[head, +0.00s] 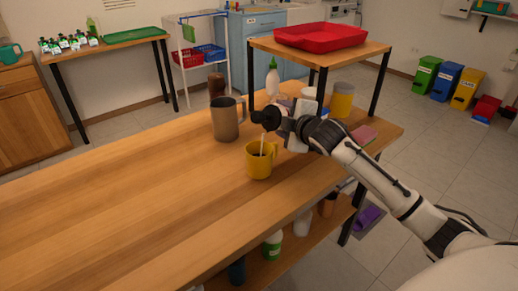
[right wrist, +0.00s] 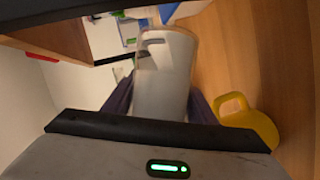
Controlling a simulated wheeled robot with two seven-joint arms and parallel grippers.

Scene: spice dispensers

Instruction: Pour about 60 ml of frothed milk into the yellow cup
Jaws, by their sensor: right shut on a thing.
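The yellow cup (head: 259,166) stands upright on the wooden table in the head view, with dark contents. It also shows at the right of the right wrist view (right wrist: 252,127). A thin white streak (head: 262,147), which looks like milk, runs down into the cup's mouth. My right gripper (head: 276,122) is just above and right of the cup. In the right wrist view it is shut on a pale grey-white container (right wrist: 165,75), between its two dark fingers. In the head view the container is hard to make out. My left gripper is not in view.
A metal jug (head: 228,120) stands left of the cup, with a brown bottle (head: 216,86) behind it. A raised shelf (head: 360,52) with a red tray (head: 320,36) stands behind my right arm. A yellow-grey container (head: 341,100) is beneath it. The table's left is clear.

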